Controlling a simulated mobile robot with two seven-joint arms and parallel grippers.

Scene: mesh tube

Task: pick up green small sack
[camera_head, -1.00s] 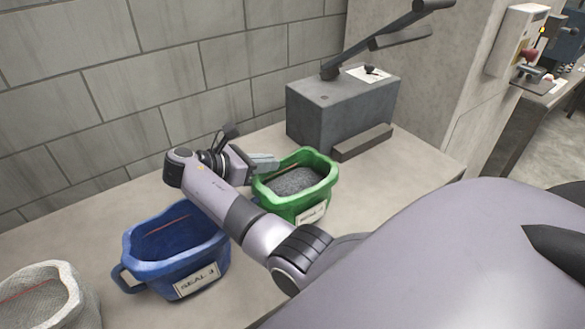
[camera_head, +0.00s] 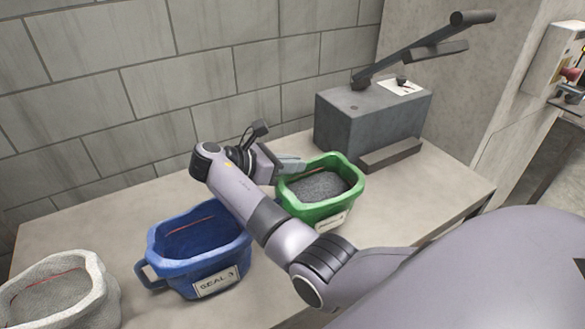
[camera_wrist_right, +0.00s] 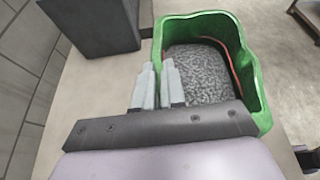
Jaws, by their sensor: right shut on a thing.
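The green small sack (camera_head: 335,211) is an open tub-like sack with dark grey granular fill and a label on its front. It stands upright at the table's middle, right of the blue sack. In the right wrist view the green sack (camera_wrist_right: 249,65) shows its open top. My right gripper (camera_head: 291,165) is at the sack's left back rim. In the wrist view the right gripper's fingers (camera_wrist_right: 158,85) are close together, shut on the rim, one finger outside and one inside. Whether the sack's base touches the table is hard to tell. My left gripper is out of view.
A blue sack labelled SEAL 3 (camera_head: 186,277) stands to the left, under my right arm. A white sack (camera_head: 95,290) is at the far left. A grey block machine with a lever (camera_head: 350,130) stands behind and right of the green sack. The table (camera_head: 440,190) is bare at right.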

